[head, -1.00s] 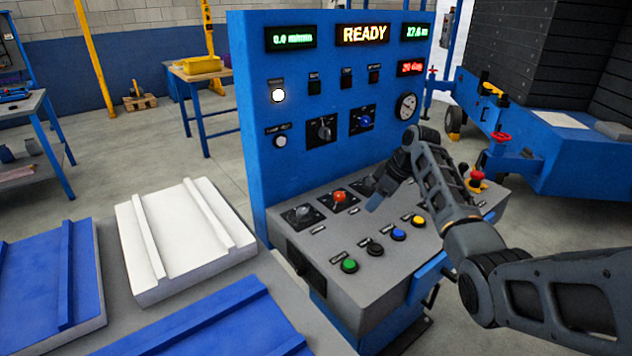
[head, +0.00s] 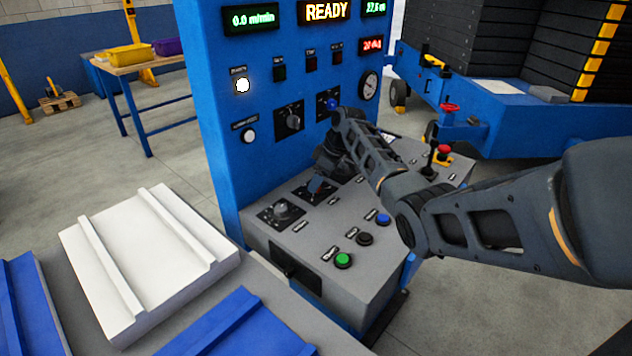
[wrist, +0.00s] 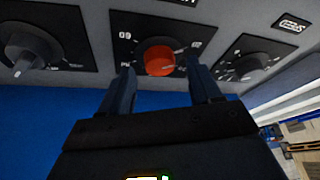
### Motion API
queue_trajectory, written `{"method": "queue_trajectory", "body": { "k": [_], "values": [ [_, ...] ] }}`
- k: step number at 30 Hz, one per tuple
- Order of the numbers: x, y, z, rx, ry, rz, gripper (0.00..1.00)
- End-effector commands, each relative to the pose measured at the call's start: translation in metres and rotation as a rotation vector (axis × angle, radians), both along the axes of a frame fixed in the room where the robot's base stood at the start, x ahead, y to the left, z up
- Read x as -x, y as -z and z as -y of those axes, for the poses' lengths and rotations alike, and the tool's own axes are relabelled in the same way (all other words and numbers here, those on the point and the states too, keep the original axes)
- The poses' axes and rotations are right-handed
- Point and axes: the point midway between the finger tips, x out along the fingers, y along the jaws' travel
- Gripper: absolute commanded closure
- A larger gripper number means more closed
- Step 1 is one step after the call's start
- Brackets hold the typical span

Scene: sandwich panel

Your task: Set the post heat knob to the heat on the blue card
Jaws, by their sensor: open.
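A red knob (wrist: 160,58) on a black dial plate with white marks shows in the wrist view, just beyond and between the fingertips of my gripper (wrist: 163,78). The fingers are open, one to each side of the knob, with no contact visible. In the head view my gripper (head: 318,185) is low over the console's sloping top and hides most of the red knob. A grey knob (wrist: 28,48) sits to the left in the wrist view and another grey knob (wrist: 240,65) to the right. The dial labels are too small to read surely. I cannot make out a blue card.
The blue upright panel (head: 222,120) rises behind the console, with a READY display (head: 326,11) and further knobs. Green (head: 343,260), black and blue buttons line the console's front. A red emergency button (head: 444,151) is at the right. A white panel (head: 150,255) lies at left.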

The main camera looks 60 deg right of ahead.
Motion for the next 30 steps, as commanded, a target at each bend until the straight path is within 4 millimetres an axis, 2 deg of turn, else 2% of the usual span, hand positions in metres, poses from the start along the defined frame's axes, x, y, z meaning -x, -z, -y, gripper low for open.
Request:
{"method": "queue_trajectory", "body": {
  "k": [6, 14, 30],
  "values": [
    [-0.0060, 0.0132, -0.0009, 0.002, 0.000, 0.000, 0.37],
    [-0.0061, 0.0139, -0.0009, 0.002, 0.000, 0.000, 0.38],
    [-0.0059, 0.0139, -0.0009, 0.002, 0.000, 0.000, 0.90]
  ]
}}
